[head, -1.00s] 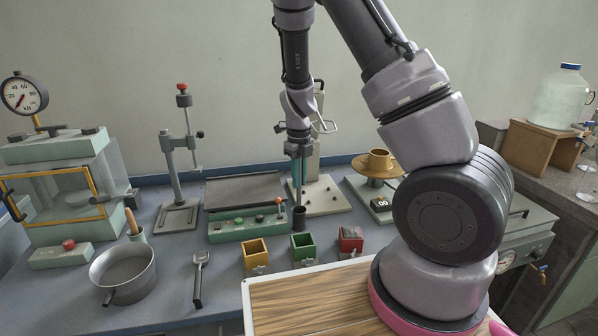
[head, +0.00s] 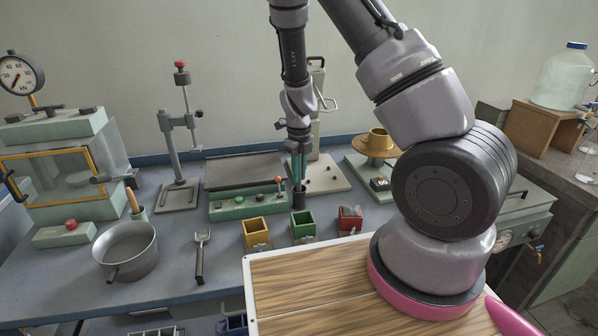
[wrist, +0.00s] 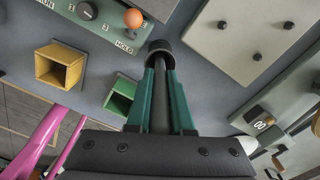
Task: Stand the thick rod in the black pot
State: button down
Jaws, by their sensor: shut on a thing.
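The black pot (head: 299,201) is a small dark cylinder on the bench, behind the green box. It also shows in the wrist view (wrist: 160,45), just beyond my fingertips. My gripper (head: 299,178) points straight down over the pot; its teal fingers (wrist: 161,72) are shut on the thick rod (wrist: 160,100). The rod is dark grey and upright between the fingers. Its lower end meets the pot's mouth in the wrist view; how deep it sits inside is hidden.
Open yellow (head: 256,232), green (head: 303,226) and red (head: 350,219) boxes stand in front of the pot. A green control panel (head: 240,205) is close on its left, a pale plate with a stand (head: 325,174) behind right.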

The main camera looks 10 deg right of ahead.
jog(key=c, duration=0.7)
grip_release()
jog(key=shift+r, duration=0.1)
notch_tip(320, 180, up, 10)
jog(key=shift+r, duration=0.35)
